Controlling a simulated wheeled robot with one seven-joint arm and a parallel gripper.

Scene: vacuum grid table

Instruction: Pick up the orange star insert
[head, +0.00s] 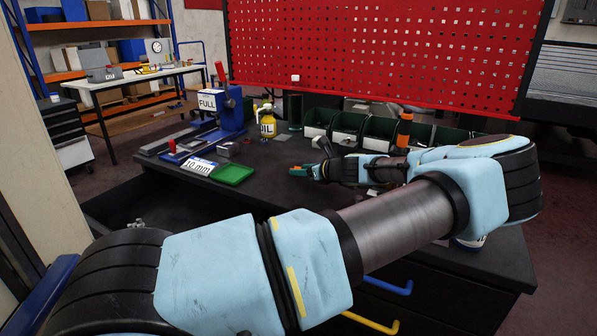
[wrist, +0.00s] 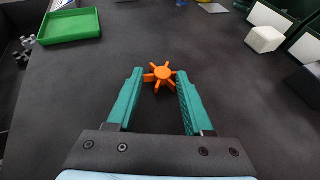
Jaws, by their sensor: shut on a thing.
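The orange star insert (wrist: 160,74) is a small, several-pointed star with a round hub. In the wrist view it sits between the tips of the two teal fingers of my gripper (wrist: 160,77), with its points touching or very near both. My gripper is shut on it. In the head view my gripper (head: 301,171) is low over the dark table (head: 265,190), to the right of the green tray. I cannot tell whether the star is lifted off the table.
The green tray (head: 232,175) also shows in the wrist view (wrist: 70,27). A "10 mm" sign (head: 198,166), a blue "FULL" device (head: 230,108) and a yellow oil can (head: 267,124) stand beyond. Green bins (head: 349,129) line the back. A white block (wrist: 265,39) lies right.

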